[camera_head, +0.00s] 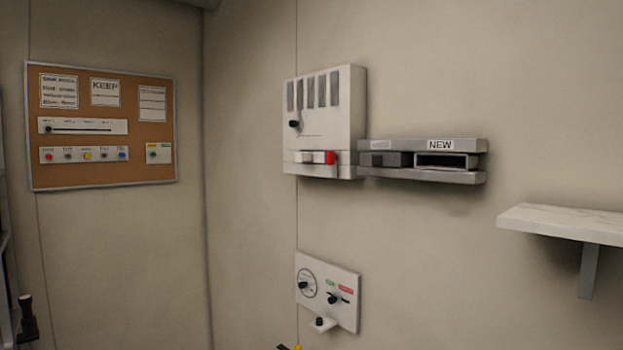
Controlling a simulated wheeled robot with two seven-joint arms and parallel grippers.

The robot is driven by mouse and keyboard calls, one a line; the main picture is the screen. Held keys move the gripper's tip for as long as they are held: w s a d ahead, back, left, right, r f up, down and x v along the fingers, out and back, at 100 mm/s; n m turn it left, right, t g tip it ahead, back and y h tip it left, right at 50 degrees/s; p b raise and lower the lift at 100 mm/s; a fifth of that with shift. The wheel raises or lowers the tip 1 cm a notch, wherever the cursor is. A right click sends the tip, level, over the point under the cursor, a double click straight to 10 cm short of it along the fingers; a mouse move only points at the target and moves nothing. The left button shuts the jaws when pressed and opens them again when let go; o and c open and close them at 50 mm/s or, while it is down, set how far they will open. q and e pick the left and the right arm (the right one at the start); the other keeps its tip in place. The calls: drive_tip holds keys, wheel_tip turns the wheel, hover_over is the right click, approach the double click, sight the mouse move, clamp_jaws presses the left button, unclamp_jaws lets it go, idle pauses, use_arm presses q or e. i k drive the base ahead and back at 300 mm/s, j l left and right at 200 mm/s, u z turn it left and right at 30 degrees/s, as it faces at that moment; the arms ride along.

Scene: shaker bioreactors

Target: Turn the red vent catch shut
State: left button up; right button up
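A white vent box (345,105) is fixed to the wall near the middle of the view, with several dark slots at its top and a small black knob (294,124) on its left side. The red catch (330,157) sits low on its front, at the right end of a short pale bar (308,157). The picture is too small to tell whether the catch is open or shut. Neither of my grippers can be made out, and nothing touches the catch.
A grey two-slot holder marked NEW (478,146) adjoins the box's right side. A dial panel (345,283) is below, a shelf (560,217) at right, a corkboard (110,172) at left. A small black-and-yellow tip (290,347) shows at the bottom edge. The wall between is clear.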

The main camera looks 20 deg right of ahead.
sight(332, 157)
drive_tip(key=j, duration=0.2)
drive_tip(key=i+j+z, duration=0.1)
drive_tip(key=j+z, duration=0.2)
drive_tip(key=z, duration=0.15)
drive_tip(key=j+z, duration=0.4)
drive_tip(key=i+l, duration=0.05)
